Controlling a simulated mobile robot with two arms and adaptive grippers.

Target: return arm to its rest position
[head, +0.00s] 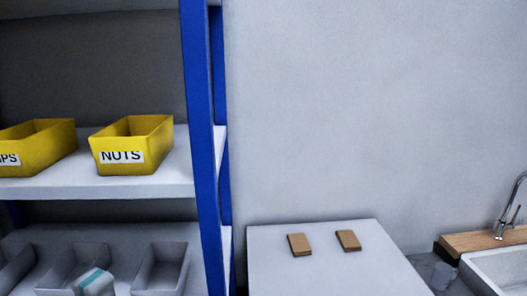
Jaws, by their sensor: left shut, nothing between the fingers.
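Neither gripper can be made out in the head view, and no arm can be clearly seen. A small white block with a teal band (93,281) shows at the lower left edge, over the front of a grey bin. It is cut off by the picture's bottom edge, and I cannot tell whether it lies inside the bin.
A blue-posted shelf (203,150) holds yellow bins, one labelled NUTS (152,158), above grey bins (160,270). A white table (320,270) bears two brown blocks (299,244) (348,240). A sink (505,268) with a faucet (511,212) stands right.

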